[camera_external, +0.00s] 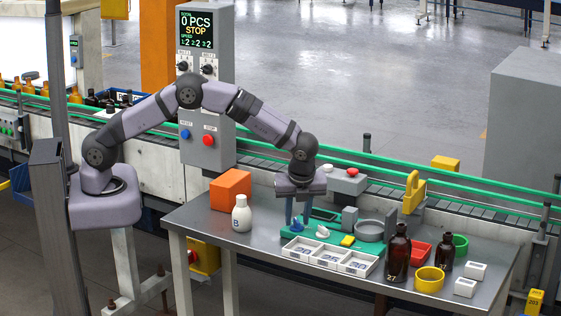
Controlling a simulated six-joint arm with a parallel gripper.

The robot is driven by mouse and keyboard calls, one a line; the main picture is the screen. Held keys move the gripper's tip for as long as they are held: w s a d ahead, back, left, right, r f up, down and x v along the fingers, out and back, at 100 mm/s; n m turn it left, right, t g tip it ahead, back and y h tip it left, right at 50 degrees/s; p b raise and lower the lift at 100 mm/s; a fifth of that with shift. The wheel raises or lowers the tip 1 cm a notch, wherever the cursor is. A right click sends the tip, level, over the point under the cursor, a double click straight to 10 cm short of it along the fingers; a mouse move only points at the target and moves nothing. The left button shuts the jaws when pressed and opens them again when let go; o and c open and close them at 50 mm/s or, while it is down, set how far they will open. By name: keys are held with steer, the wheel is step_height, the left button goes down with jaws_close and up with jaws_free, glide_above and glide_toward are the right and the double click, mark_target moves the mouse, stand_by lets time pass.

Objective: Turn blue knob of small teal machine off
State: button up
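The small teal machine (372,246) is a flat teal base on the grey table. It carries a blue knob (297,226) at its left end and a white knob (322,232) just right of it. My gripper (298,220) points down over the left end of the machine. Its two bluish fingers are apart, with the blue knob low between them. I cannot tell whether a finger touches the knob. The knob's exact turn angle is too small to read.
A white three-part tray (310,259) lies in front of the machine. Brown bottles (397,258), a yellow ring (429,280) and a red bin (419,254) stand to the right. An orange box (230,189) and white bottle (241,214) stand left. A conveyor runs behind.

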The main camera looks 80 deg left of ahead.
steer(key=b+v, duration=0.2)
steer(key=v, duration=0.5)
steer(key=shift+r+b, duration=0.2)
steer(key=shift+b, duration=0.2)
steer(key=o, duration=0.5)
steer(key=shift+a+f, duration=0.1)
steer(key=shift+f, duration=0.05)
steer(key=s+a+r+n+t+h+b, duration=0.1)
steer(key=s+a+r+n+b, duration=0.3)
steer(key=a+r, duration=0.4)
steer(key=d+f+n+t+h, duration=0.1)
steer(key=d+f+n, duration=0.1)
steer(key=f+n, duration=0.2)
steer(key=d+f+n+t+h+b, duration=0.1)
steer(key=d+f+n+t+h, duration=0.1)
steer(key=n, duration=0.9)
steer(key=shift+d+f+h, duration=0.25)
steer(key=shift+f+h, duration=0.05)
steer(key=shift+f, duration=0.6)
steer(key=shift+f, duration=0.1)
